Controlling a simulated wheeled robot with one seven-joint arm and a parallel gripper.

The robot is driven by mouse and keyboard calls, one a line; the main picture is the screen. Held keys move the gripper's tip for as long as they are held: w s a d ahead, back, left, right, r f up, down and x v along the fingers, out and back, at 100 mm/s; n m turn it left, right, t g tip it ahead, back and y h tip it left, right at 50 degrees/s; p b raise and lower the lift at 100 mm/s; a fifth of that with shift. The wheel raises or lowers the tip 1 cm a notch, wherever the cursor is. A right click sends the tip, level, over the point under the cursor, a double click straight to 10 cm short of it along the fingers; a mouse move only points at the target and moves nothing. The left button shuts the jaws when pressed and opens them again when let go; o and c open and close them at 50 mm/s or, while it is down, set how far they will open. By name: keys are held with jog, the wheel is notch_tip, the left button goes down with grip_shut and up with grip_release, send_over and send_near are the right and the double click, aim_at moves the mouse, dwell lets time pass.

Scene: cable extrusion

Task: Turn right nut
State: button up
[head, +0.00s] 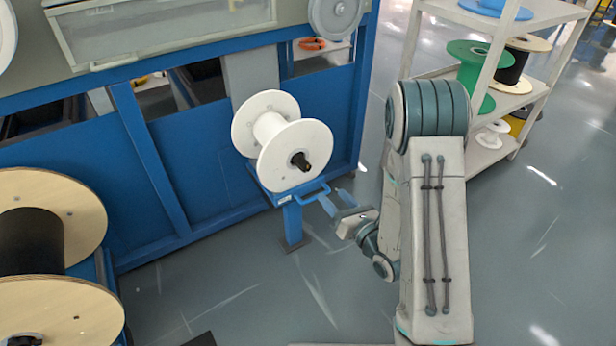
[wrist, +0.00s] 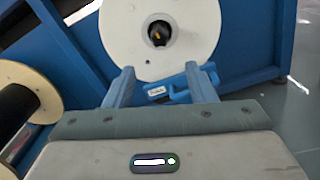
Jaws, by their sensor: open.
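A white spool (head: 292,158) sits on a blue stand. A dark nut or shaft end (head: 301,161) sticks out of the middle of its near face. In the wrist view the dark nut (wrist: 158,34) is in the spool's round hub, with a small yellow-orange spot at its centre. My gripper (head: 333,200) is low and to the right of the spool, apart from the nut. In the wrist view my gripper (wrist: 159,70) has its two blue fingers spread, with the spool face beyond and nothing held. The nut lies above the gap between the fingertips.
A blue machine frame (head: 205,160) stands behind. Wooden-flanged reels (head: 55,295) are at lower left. A shelf (head: 515,95) with spools is at right. Open floor lies between.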

aim_at(308, 169)
jog(key=b+x, duration=0.2)
jog(key=x, duration=1.1)
jog(key=shift+w+a, duration=0.2)
jog(key=c, duration=1)
